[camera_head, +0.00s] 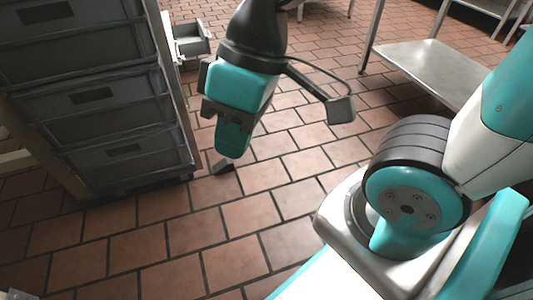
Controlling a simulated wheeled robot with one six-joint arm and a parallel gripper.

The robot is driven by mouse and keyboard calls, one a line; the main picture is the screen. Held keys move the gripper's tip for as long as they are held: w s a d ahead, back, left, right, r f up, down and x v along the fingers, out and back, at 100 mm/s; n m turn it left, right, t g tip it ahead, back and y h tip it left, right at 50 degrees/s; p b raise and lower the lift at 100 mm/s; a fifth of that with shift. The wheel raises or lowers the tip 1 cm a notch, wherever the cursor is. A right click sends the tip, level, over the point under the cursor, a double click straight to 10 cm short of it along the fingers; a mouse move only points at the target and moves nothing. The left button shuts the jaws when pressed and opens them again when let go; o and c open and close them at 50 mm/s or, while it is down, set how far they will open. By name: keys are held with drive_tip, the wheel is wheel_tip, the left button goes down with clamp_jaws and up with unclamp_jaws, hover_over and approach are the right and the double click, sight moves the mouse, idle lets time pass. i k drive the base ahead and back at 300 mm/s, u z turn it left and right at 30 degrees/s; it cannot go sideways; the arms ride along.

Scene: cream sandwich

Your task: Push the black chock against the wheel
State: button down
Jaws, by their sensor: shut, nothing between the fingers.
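My gripper (223,164) points down toward the tiled floor, right of the stack of grey crates. No wheel shows clearly; the dark underside of the crate stack (130,186) is in shadow, left of my gripper.
The grey crates (95,85) fill the left side as a tall obstacle. A small grey bin (190,42) stands behind them. A steel table with a low shelf (425,68) stands at the back right. The tiled floor (285,160) in the middle is clear.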

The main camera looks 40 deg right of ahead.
sight(227, 165)
drive_tip(key=z, duration=0.6)
drive_tip(key=i, duration=0.65)
drive_tip(key=u, duration=1)
drive_tip(key=i, duration=0.45)
